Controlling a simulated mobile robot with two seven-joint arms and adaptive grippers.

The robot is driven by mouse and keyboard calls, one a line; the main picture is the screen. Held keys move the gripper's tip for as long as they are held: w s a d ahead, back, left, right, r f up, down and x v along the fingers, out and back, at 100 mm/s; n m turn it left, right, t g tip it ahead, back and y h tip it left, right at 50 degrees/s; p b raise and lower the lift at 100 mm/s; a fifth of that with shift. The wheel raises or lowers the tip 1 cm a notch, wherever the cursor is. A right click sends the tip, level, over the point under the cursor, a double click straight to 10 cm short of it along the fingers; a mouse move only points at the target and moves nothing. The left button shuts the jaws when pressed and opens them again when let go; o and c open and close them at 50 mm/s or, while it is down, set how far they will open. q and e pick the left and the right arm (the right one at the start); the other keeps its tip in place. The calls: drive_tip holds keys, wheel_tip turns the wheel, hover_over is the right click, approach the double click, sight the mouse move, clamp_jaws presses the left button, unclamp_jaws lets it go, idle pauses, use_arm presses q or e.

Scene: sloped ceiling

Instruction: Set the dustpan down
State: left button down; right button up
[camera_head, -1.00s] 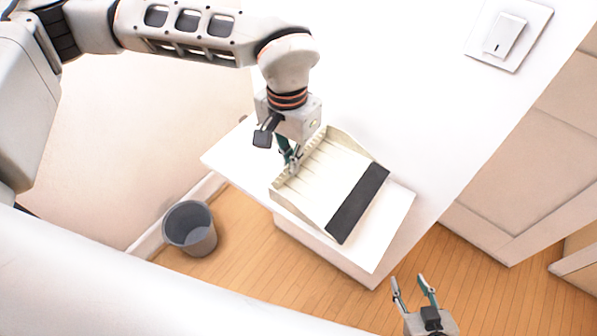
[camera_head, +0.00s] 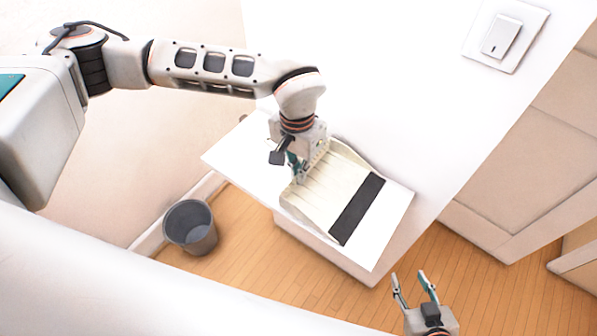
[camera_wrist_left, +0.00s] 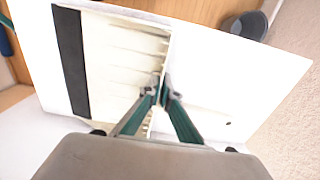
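The cream dustpan (camera_head: 328,192) with a dark front strip lies over the white cabinet top (camera_head: 238,160), its strip towards the lower right. I cannot tell whether it rests fully on the top. My left gripper (camera_head: 298,180) is at its back left edge. In the left wrist view, the fingers (camera_wrist_left: 163,97) close together on the back wall of the dustpan (camera_wrist_left: 115,62), so the gripper looks shut on it. My right gripper (camera_head: 413,283) is open and empty over the floor, at the lower right, away from the dustpan.
A grey bin (camera_head: 190,228) stands on the wooden floor (camera_head: 250,262) left of the cabinet. A white wall with a switch (camera_head: 503,37) rises behind the cabinet top. A strip of the top is bare at its left end.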

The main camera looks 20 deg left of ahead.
use_arm(q)
drive_tip(key=c, duration=2.7)
unclamp_jaws()
drive_tip(key=shift+f, duration=0.15)
drive_tip(key=o, duration=0.4)
